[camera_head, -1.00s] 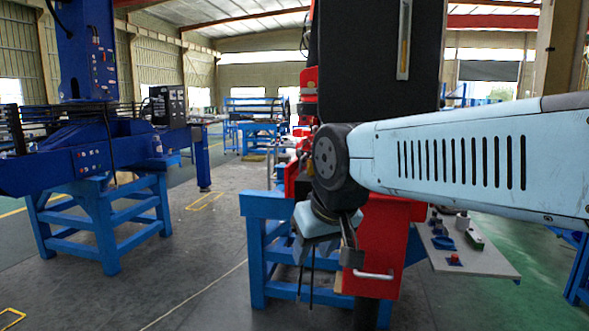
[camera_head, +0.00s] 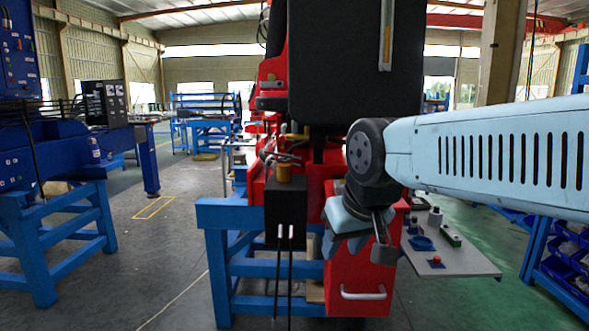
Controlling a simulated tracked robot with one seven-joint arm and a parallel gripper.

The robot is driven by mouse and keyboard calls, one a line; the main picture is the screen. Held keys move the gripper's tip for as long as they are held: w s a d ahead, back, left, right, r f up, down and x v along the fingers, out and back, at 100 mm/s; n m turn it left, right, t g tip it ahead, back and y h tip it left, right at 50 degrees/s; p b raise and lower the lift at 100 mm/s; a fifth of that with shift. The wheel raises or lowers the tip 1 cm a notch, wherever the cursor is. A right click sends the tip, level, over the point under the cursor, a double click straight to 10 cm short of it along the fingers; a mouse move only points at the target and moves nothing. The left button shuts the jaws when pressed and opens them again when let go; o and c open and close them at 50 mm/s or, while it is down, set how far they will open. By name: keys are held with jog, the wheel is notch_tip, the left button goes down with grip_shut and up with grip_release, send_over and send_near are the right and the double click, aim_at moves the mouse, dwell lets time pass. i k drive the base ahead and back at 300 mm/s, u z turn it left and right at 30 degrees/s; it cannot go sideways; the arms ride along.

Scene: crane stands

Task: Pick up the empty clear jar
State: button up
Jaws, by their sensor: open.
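A small clear jar (camera_head: 93,150) stands upright on the blue machine beam at the left. It is small in this view, and I cannot make out what is inside it. My gripper (camera_head: 364,240) hangs down from my pale blue arm, right of centre, in front of a red cabinet. It is open, and no object shows in it. The jar is well to the left of my gripper and apart from it. The far finger is partly hidden by the wrist.
The red and black machine (camera_head: 341,60) on a blue stand (camera_head: 222,215) fills the centre. A grey side shelf (camera_head: 462,262) with small parts juts out right of my gripper. A blue rack with bins (camera_head: 570,255) stands at far right. Open floor (camera_head: 165,240) lies between the stands.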

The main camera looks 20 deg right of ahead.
aim_at(282, 161)
jog(key=u, duration=0.3)
jog(key=i, duration=1.1)
jog(key=u, duration=0.25)
